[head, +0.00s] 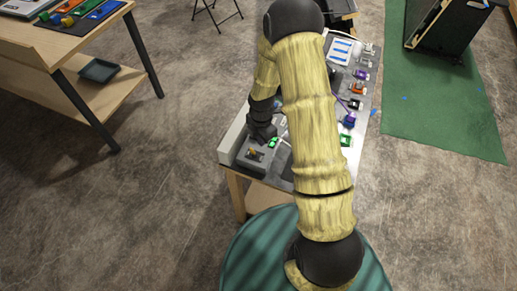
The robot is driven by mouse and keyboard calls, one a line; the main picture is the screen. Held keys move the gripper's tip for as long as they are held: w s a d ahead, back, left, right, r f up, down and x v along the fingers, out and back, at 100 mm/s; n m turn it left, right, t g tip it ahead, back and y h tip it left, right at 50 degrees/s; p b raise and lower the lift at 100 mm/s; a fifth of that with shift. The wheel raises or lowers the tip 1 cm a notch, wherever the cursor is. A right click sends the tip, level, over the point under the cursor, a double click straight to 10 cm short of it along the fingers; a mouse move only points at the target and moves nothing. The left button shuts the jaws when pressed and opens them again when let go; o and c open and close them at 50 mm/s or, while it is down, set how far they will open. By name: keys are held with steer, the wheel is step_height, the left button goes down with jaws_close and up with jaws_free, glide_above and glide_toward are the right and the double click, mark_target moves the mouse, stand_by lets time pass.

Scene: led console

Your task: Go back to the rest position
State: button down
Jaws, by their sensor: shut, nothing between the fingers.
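My gripper (262,138) is at the near left corner of the console table (240,133), at the end of my bent arm. It is small and dark here, pointing down, with its fingers shut and nothing held. Just below it in the picture is a grey box (256,158) with a small orange-yellow part on top. A green block (273,142) lies right beside the gripper. I cannot tell whether the fingers touch either one. My arm hides the middle of the table.
Several coloured modules, among them a blue one (348,121) and a green one (346,140), line the table's right side. A wooden workbench (62,45) stands at the upper left. A green mat (440,100) with a black case (447,25) lies right. Bare floor lies between.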

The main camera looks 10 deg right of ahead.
stand_by(0.5)
steer(key=s+r+m+t+b, duration=0.1)
steer(key=s+r+m, duration=0.6)
steer(key=r+m, duration=0.3)
steer(key=s+d+r+m+t+b, duration=0.1)
steer(key=s+r+m, duration=0.7)
steer(key=r+m, duration=0.2)
steer(key=m, duration=0.2)
steer(key=shift+r+m+t, duration=0.15)
steer(key=shift+m+t, duration=0.15)
steer(key=shift+m, duration=0.1)
steer(key=shift+s, duration=0.1)
steer(key=shift+d, duration=0.15)
